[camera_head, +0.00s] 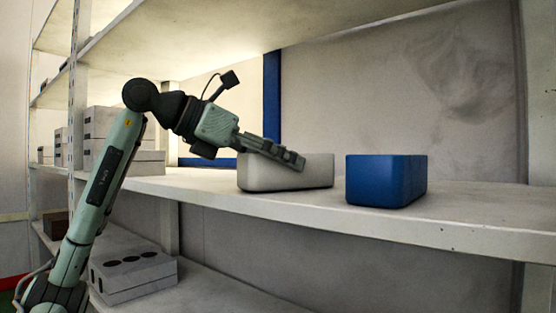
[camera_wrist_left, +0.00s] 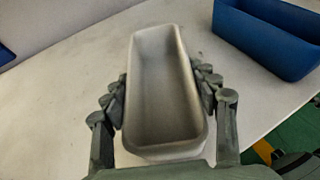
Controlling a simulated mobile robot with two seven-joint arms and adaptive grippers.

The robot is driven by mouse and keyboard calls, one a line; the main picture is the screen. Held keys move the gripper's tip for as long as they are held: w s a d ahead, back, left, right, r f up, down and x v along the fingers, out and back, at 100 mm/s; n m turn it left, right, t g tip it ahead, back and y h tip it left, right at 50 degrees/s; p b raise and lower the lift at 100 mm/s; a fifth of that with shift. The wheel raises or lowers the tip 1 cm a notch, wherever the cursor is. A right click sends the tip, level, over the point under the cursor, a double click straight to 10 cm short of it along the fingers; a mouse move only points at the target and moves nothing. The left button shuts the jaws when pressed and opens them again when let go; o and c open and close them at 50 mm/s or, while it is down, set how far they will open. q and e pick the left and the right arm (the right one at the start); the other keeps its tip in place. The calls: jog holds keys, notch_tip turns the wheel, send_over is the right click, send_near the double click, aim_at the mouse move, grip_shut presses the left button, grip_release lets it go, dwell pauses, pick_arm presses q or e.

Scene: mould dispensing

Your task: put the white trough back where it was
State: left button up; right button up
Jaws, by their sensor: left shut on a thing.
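The white trough (camera_head: 285,177) is at the middle shelf, left of the blue trough (camera_head: 385,180) with a gap between them. In the head view its base looks to be on or just above the shelf; I cannot tell which. My left gripper (camera_head: 300,162) reaches over it from the left. In the left wrist view the white trough (camera_wrist_left: 165,90) is upright and empty, with the fingers of my left gripper (camera_wrist_left: 165,98) shut on its two long sides. The blue trough (camera_wrist_left: 268,38) shows at the upper right there. My right gripper is not in view.
The shelf (camera_head: 480,215) has free room right of the blue trough. Grey boxes (camera_head: 103,125) are stacked at the left behind my arm. A grey box with dark holes (camera_head: 133,272) is on the lower shelf. An upper shelf (camera_head: 200,40) hangs above my arm.

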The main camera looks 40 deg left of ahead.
pick_arm(q)
jog(key=shift+f, duration=0.15)
jog(key=o, duration=1.2)
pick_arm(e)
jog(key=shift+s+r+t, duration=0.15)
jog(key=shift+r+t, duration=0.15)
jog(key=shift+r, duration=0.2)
